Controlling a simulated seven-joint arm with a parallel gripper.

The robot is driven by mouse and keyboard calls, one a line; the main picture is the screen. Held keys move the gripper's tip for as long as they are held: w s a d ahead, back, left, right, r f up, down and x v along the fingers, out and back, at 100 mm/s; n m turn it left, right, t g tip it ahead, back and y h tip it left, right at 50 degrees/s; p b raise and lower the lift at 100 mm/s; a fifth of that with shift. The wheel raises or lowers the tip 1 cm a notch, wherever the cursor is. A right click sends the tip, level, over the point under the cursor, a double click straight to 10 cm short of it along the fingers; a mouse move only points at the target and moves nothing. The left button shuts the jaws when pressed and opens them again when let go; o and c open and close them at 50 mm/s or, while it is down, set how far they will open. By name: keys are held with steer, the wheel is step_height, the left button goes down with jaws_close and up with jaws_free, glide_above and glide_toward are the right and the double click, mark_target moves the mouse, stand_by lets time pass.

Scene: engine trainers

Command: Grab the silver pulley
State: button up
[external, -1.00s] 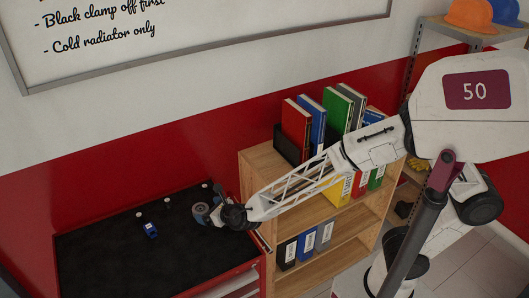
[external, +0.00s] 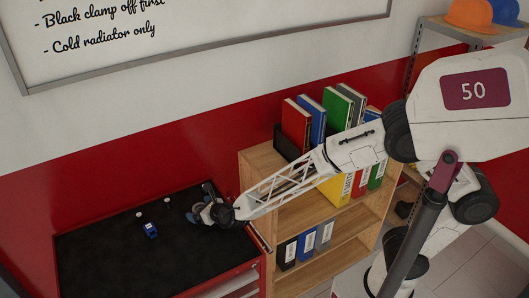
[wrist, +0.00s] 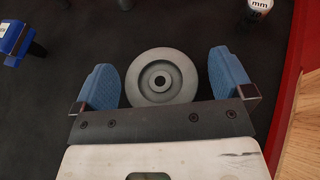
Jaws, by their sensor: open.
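The silver pulley (wrist: 153,78) is a round grey disc with a dark centre hole, lying on the black bench top (wrist: 75,30) in the wrist view. My gripper (wrist: 164,76) is open, with one blue finger pad to the left of the pulley and the other to its right. A gap shows on both sides, wider on the right. The pulley's lower edge meets the gripper's dark crossbar in the picture, so I cannot tell whether they touch. In the external view my gripper (external: 203,208) is over the bench's right part and largely hides the pulley.
A blue tool (wrist: 14,38) lies left of the gripper; it also shows in the external view (external: 150,229). A cylinder marked "mm" (wrist: 258,9) stands at the upper right. The bench's red edge (wrist: 293,75) is close on the right, beside a wooden bookcase (external: 262,172).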

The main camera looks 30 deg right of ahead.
steer(key=shift+c, duration=0.3)
steer(key=c, duration=1.2)
